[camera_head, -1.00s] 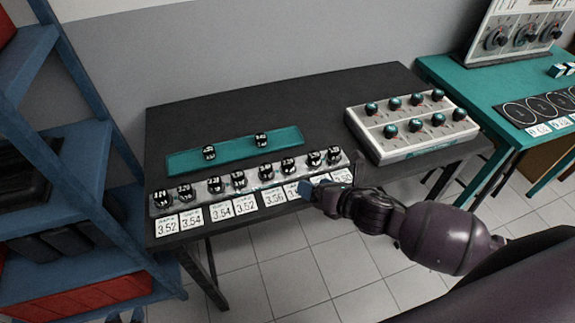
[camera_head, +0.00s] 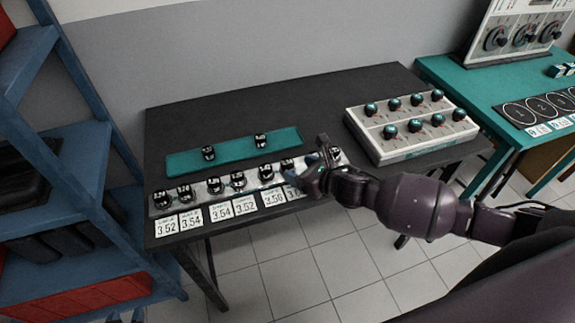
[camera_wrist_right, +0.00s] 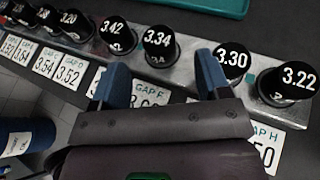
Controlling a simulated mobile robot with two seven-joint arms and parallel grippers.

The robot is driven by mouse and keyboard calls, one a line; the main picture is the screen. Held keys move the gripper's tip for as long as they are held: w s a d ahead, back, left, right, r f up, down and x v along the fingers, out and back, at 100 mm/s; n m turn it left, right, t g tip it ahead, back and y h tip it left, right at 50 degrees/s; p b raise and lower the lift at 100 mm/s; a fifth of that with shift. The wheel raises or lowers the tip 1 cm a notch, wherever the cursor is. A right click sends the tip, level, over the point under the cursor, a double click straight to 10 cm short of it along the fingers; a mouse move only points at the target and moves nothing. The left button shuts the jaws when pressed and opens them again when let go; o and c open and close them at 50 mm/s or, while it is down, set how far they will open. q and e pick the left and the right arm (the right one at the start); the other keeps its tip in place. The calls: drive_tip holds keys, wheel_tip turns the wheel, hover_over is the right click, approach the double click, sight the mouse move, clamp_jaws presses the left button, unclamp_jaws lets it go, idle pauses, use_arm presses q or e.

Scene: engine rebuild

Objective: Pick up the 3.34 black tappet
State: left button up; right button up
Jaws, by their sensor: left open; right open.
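The black 3.34 tappet (camera_wrist_right: 157,42) stands upright in a metal rail (camera_wrist_right: 185,75), its number facing up, between the 3.42 tappet (camera_wrist_right: 116,35) and the 3.30 tappet (camera_wrist_right: 232,63). In the head view the 3.34 tappet (camera_head: 288,166) seems to be the one just left of my right gripper (camera_head: 313,158). My right gripper (camera_wrist_right: 162,65) is open and empty. In the wrist view its two blue fingers point toward the 3.34 tappet, their tips apart to either side and just short of it. My left gripper is not in view.
The 3.22 tappet (camera_wrist_right: 288,82) stands at the right end. White gap labels (camera_head: 220,211) lie along the rail's front. A teal tray (camera_head: 232,150) with two tappets lies behind it. A white box with knobs (camera_head: 415,145) stands to the right. The table's back is clear.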

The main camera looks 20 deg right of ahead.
sight(291, 166)
drive_tip(key=shift+x, duration=2.2)
drive_tip(key=shift+r, duration=0.1)
drive_tip(key=shift+c, duration=0.3)
drive_tip(key=c, duration=1)
